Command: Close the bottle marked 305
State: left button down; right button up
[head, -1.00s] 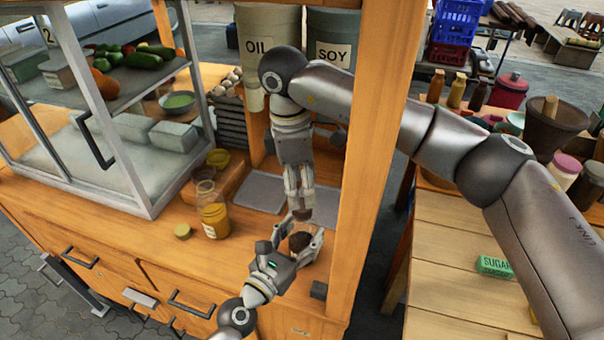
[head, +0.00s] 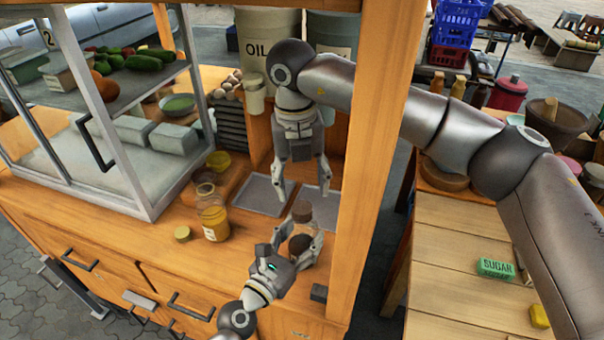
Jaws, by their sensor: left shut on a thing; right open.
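A small clear bottle (head: 301,228) with dark brown contents stands at the front of the wooden counter. A brown cap (head: 302,210) appears to sit on its top; whether it is fully seated I cannot tell. My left gripper (head: 297,243) is shut around the bottle's lower part, and its fingers hide much of the sides. My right gripper (head: 302,194) is open and empty just above the cap, fingers pointing down. A glass jar with yellow contents (head: 213,217) stands to the left, with a yellowish lid (head: 182,233) beside it. I cannot read 305 on any vessel.
A wooden post (head: 372,150) rises close on the right. Grey trays (head: 262,195) lie behind the bottle. A glass display case (head: 110,120) stands at left. OIL (head: 268,60) and SOY containers stand at the back. A green SUGAR box (head: 495,267) lies on the right table.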

aim_at(302, 207)
jog(key=n, duration=0.6)
jog(key=shift+r+n, duration=0.25)
jog(key=shift+n, duration=0.05)
jog(key=n, duration=0.4)
jog(key=shift+r+n, duration=0.15)
jog(key=shift+n, duration=0.25)
jog(key=n, duration=0.4)
jog(key=shift+r+n+y, duration=0.2)
jog(key=shift+n+y, duration=0.1)
jog(key=shift+n, duration=0.1)
jog(key=n, duration=0.5)
jog(key=shift+r+n, duration=0.15)
jog(key=shift+n, duration=0.25)
jog(key=shift+f, duration=4)
